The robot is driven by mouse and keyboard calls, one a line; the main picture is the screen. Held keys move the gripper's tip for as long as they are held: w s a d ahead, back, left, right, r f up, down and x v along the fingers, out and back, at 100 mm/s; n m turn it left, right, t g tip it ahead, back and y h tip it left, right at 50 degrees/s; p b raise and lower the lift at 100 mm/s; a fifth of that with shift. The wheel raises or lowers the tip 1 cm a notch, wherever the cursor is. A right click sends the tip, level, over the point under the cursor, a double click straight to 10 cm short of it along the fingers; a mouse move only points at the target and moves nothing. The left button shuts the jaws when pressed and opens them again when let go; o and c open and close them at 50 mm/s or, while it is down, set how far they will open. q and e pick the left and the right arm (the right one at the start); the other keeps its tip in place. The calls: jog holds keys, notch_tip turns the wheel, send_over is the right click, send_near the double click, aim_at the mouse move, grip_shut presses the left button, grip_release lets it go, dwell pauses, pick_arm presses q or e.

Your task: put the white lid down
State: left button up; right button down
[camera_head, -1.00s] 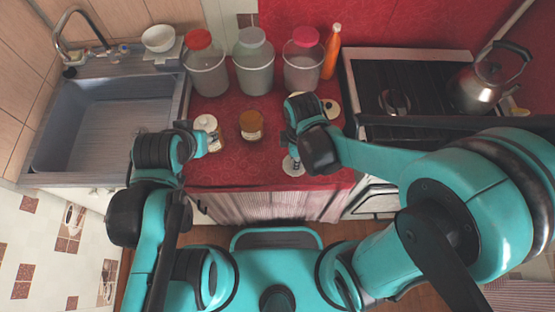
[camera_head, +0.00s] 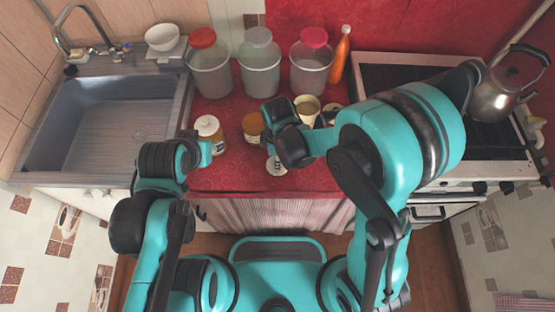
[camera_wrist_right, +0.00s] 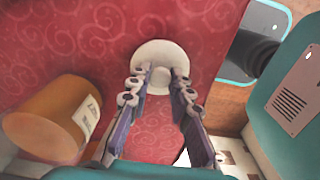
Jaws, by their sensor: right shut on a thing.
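My right gripper (camera_head: 281,158) is shut on the white lid (camera_head: 277,168). In the right wrist view the fingers (camera_wrist_right: 160,80) close on the knob in the middle of the round lid (camera_wrist_right: 160,52). The lid is over the red counter near its front edge; I cannot tell whether it touches. An amber jar (camera_head: 252,122) stands just left of the right gripper; it also shows in the wrist view (camera_wrist_right: 45,122). My left gripper (camera_head: 208,150) is beside a jar with a white lid (camera_head: 208,126); its fingers are too small to read.
Three large canisters (camera_head: 259,68) line the back of the counter (camera_head: 240,180), with an orange bottle (camera_head: 340,55) beside them. A cream cup (camera_head: 307,107) stands behind the right gripper. The sink (camera_head: 110,125) is left; the stove with a kettle (camera_head: 497,95) is right.

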jog(key=shift+f, duration=0.15)
jog(key=c, duration=1.4)
grip_release()
jog(key=shift+o, duration=0.2)
